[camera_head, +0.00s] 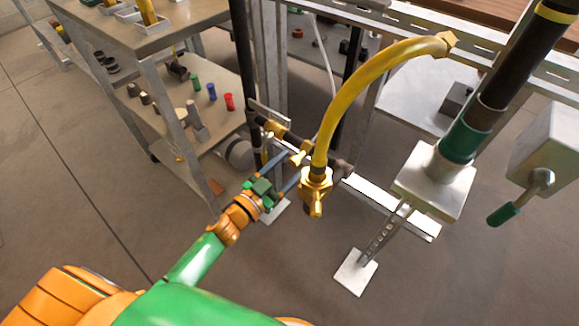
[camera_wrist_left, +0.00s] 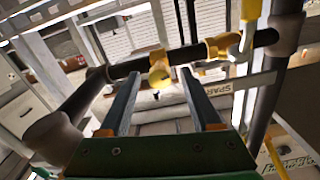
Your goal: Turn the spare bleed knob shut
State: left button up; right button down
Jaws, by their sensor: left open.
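My left gripper (camera_head: 290,168) reaches in from the lower left in the head view. Its two dark fingers are apart and point at the pipework. In the left wrist view, a round yellow brass fitting (camera_wrist_left: 160,74) shows between the fingertips of the left gripper (camera_wrist_left: 160,80), on a dark horizontal pipe (camera_wrist_left: 140,66). I cannot tell whether the fingers touch it. A label reading "SPAR…" (camera_wrist_left: 236,88) is partly hidden below the pipe to the right. A brass piece (camera_head: 301,153) shows by the fingertips in the head view. Which brass piece is the spare bleed knob is unclear. My right gripper is not in view.
A yellow hose (camera_head: 345,85) arches up from a brass valve (camera_head: 316,186) just right of the fingers. A grey box with a green-handled lever (camera_head: 503,213) is at the right. A shelf cart (camera_head: 150,70) stands back left.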

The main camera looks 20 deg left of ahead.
pick_arm(q)
grip_shut()
